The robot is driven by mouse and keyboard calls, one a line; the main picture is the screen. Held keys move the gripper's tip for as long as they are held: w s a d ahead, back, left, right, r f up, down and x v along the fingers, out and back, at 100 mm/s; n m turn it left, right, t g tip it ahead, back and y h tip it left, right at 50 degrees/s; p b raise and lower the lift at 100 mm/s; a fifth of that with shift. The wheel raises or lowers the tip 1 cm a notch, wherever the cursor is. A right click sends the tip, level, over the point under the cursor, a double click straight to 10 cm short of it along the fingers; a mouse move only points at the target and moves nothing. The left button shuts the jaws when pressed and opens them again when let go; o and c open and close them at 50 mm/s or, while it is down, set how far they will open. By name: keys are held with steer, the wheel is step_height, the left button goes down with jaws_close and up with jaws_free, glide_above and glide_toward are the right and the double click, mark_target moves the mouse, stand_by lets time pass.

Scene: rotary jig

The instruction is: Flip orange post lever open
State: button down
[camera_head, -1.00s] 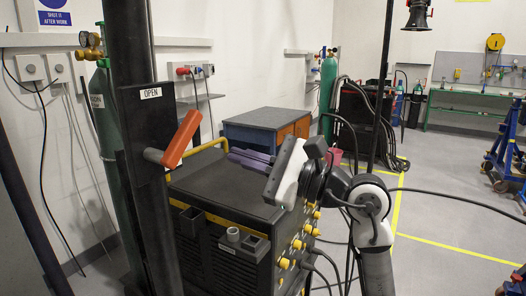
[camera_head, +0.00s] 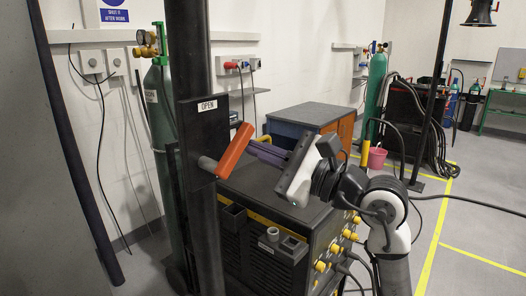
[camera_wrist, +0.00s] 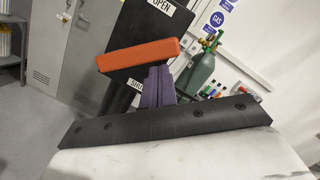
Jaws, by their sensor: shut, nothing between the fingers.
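The orange lever (camera_head: 234,151) is a flat bar on a grey pivot stub (camera_head: 208,164) that sticks out from the black post (camera_head: 207,240). In the head view it tilts, upper end to the right. A white OPEN label (camera_head: 208,105) is on the post's plate above it. In the wrist view the lever (camera_wrist: 138,55) lies across the plate, between the OPEN label and a partly hidden SHUT label (camera_wrist: 135,83). My gripper (camera_head: 254,146) is shut and empty, its purple fingertips right beside the lever; contact cannot be told. The fingers show just below the lever in the wrist view (camera_wrist: 158,72).
A black machine with yellow knobs (camera_head: 300,225) stands below and behind my gripper. A green gas cylinder (camera_head: 160,110) stands behind the post. A blue and orange cabinet (camera_head: 312,115) is further back. Open floor lies to the right.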

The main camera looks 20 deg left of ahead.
mark_target(248, 132)
steer(key=shift+s+r+n+b, duration=0.1)
steer(key=shift+r+n+b, duration=0.2)
steer(key=shift+n+b, duration=0.65)
steer(key=n+b, duration=0.1)
steer(key=b, duration=0.1)
steer(key=s+r+n+g+b, duration=0.1)
steer(key=n+b, duration=0.1)
steer(key=shift+a+r+h, duration=0.15)
steer(key=shift+a+h, duration=0.05)
steer(key=shift+h, duration=0.1)
steer(key=n, duration=0.1)
steer(key=s+r+n+b, duration=0.1)
steer(key=r+n+b, duration=0.1)
steer(key=n, duration=0.1)
steer(key=shift+s+a+h, duration=0.25)
steer(key=shift+a+h, duration=0.05)
steer(key=shift+h, duration=0.1)
steer(key=shift+s+a+r+b, duration=0.1)
steer(key=shift+s+r+b, duration=0.1)
steer(key=shift+s+b, duration=0.2)
steer(key=shift+w, duration=0.15)
